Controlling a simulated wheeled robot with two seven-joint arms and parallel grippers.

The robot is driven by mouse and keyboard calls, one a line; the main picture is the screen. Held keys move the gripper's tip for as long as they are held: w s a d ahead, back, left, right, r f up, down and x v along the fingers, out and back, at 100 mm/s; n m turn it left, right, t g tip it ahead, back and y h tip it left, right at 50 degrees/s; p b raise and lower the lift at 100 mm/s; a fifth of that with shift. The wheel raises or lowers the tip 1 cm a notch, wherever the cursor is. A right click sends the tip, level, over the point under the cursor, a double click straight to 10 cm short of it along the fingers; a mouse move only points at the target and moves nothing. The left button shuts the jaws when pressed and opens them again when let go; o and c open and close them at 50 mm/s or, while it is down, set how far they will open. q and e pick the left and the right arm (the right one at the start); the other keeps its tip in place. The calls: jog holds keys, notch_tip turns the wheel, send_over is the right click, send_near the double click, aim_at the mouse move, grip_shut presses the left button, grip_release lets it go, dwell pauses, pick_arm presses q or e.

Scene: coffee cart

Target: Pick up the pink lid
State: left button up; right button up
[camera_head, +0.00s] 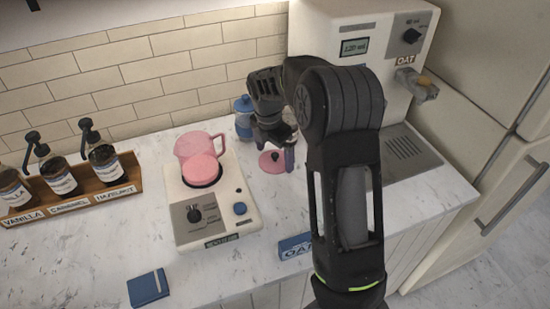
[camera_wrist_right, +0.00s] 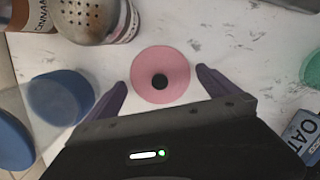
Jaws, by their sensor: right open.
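The pink lid (camera_head: 273,161) is a flat disc with a dark knob and lies on the white counter, right of the pink pitcher (camera_head: 200,155). In the right wrist view the lid (camera_wrist_right: 160,74) lies just ahead of my right gripper (camera_wrist_right: 158,88), between the lines of its two spread fingers. My right gripper (camera_head: 272,145) reaches down over the lid in the head view and partly covers it. It is open with nothing in it. My left gripper is in neither view.
A blue jar (camera_head: 243,118) and a shaker (camera_wrist_right: 95,15) stand close to the lid. A small blue OAT box (camera_head: 294,246) sits at the counter's front edge. The oat dispenser (camera_head: 345,45) stands behind my right arm. A syrup rack (camera_head: 125,178) is at left.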

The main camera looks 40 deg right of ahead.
jog(key=shift+f, duration=0.25)
jog(key=shift+c, duration=0.2)
jog(key=c, duration=1.1)
